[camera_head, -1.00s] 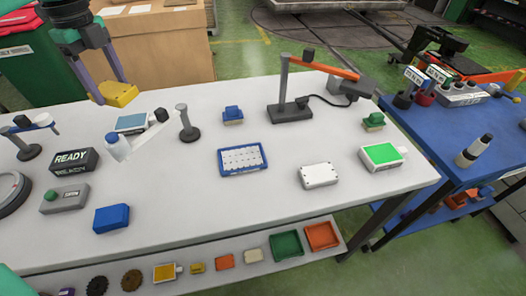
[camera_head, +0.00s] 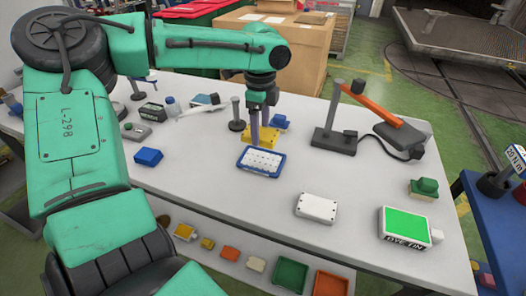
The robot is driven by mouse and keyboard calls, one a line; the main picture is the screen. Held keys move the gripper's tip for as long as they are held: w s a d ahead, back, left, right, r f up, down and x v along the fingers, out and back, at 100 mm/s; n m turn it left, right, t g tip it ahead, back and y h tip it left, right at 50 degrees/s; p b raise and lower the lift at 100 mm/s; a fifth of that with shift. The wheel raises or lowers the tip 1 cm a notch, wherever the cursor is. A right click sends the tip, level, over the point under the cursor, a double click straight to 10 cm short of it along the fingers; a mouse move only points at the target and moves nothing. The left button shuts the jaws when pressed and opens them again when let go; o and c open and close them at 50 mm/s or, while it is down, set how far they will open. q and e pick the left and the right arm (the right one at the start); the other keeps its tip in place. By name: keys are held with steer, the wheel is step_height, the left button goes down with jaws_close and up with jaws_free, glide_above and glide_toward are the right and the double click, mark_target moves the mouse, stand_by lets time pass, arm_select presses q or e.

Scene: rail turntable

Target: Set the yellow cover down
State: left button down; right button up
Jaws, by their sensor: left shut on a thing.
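The yellow cover (camera_head: 259,138) is in the jaws of my left gripper (camera_head: 261,122), which points down over the table. The gripper is shut on it. The cover is low, just behind the blue-rimmed tray (camera_head: 244,167) with its white dotted inside. I cannot tell whether the cover touches the table or hangs slightly above it. My right gripper is not in view.
A blue block (camera_head: 281,122) stands close behind the cover, and a dark post (camera_head: 236,118) is to its left. A white box (camera_head: 316,207) and a green-topped tin (camera_head: 406,228) lie to the right. An orange-armed stand (camera_head: 335,140) is at the back right.

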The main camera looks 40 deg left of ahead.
mark_target(262, 160)
arm_select(q)
step_height(262, 160, down, 8)
steer(key=shift+d+r, duration=0.1)
steer(key=shift+r, duration=0.15)
steer(key=shift+w, duration=0.1)
steer(key=shift+d, duration=0.1)
jaws_free()
steer(key=shift+f, duration=0.1)
step_height(262, 160, up, 12)
steer(key=shift+r, duration=0.15)
